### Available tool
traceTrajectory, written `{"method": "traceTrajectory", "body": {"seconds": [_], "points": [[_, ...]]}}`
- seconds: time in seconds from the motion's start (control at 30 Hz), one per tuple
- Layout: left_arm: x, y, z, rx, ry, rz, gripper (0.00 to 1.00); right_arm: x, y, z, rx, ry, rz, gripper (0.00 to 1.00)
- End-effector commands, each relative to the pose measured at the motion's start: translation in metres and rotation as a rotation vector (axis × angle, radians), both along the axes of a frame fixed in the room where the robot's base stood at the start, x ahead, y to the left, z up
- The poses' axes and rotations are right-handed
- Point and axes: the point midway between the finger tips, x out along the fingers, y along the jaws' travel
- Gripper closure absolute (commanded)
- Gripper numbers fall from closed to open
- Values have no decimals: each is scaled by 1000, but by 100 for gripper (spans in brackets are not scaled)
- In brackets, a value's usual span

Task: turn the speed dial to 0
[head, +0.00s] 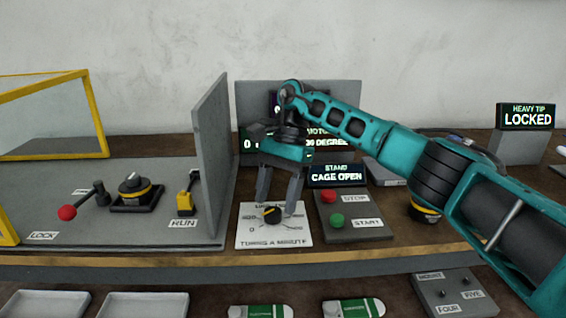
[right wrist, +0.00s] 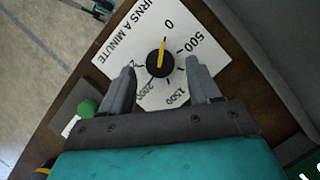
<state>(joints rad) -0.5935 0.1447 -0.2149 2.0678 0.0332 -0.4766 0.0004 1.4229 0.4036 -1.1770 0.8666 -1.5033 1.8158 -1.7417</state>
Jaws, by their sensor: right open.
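The speed dial is a round black knob (head: 271,215) with a yellow pointer line, on a white plate (head: 290,237) marked TURNS A MINUTE. In the right wrist view the knob (right wrist: 160,67) shows its pointer directed at or very near the 0 mark, with 500, 1500 and 2000 around it. My right gripper (head: 278,208) is open and points down over the plate. In the right wrist view its fingertips (right wrist: 160,64) lie on either side of the knob, with gaps between. My left gripper is not in view.
A box with a red STOP button (head: 334,196) and a green START button (head: 337,220) stands right of the dial plate. A grey upright panel (head: 212,150) stands to the left. Behind are displays, one reading CAGE OPEN (head: 337,176). The table's front edge is close.

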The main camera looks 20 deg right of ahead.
Motion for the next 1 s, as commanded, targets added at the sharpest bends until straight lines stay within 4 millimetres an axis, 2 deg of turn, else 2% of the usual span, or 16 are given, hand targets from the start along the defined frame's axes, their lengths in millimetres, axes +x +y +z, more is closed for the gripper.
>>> {"method": "traceTrajectory", "body": {"seconds": [0.03,0.2,0.4,0.67,1.0], "points": [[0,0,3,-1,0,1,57,3,-3,13,1,-3,-2,38],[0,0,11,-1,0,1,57,13,-14,52,1,-5,-3,38],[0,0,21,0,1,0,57,21,-26,86,1,-1,-2,38],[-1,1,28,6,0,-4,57,25,-32,101,-1,-1,0,38],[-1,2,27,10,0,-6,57,26,-33,102,-1,-1,1,38]]}}
